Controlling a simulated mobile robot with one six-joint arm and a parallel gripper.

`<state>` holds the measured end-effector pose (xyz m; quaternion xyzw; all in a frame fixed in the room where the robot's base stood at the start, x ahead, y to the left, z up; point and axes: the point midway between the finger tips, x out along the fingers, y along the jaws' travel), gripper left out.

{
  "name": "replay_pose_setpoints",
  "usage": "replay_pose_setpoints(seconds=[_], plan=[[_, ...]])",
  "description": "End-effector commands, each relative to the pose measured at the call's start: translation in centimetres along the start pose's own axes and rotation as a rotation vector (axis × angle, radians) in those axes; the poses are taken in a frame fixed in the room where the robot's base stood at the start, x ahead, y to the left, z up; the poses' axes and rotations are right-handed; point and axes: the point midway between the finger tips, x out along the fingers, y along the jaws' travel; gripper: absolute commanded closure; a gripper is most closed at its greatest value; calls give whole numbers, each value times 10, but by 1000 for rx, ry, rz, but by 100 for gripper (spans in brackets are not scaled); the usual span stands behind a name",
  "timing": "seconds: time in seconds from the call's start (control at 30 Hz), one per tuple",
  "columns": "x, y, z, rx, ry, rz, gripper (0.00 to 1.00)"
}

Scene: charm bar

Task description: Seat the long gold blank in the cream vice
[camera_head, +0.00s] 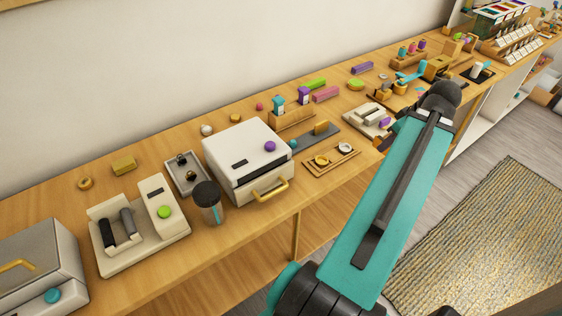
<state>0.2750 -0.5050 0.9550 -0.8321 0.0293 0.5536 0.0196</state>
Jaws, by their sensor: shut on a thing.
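The cream vice is most likely the low cream fixture (366,120) with a purple knob, right of the middle of the bench. My teal arm rises from the bottom and passes just right of it. The arm's dark wrist end (440,98) hides part of the bench there. My gripper's fingers do not show, as they are hidden behind the arm. I cannot make out the long gold blank, or whether anything lies in the vice.
Left of the vice are a wooden tray (348,160) with round pieces, a white box machine (236,150) with a gold handle, a dark-lidded cup (206,192) and a cream roller machine (108,268). Coloured bars and a teal-armed tool (410,75) stand behind. The bench front has bare wood.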

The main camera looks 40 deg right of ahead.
Motion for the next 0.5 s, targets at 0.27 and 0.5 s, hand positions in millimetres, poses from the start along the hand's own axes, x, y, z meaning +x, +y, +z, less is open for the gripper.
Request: replay_pose_setpoints(seconds=[0.27, 0.5], plan=[[2, 2, -6, -1, 0, -1, 100], [16, 9, -36, -2, 1, -1, 100]])
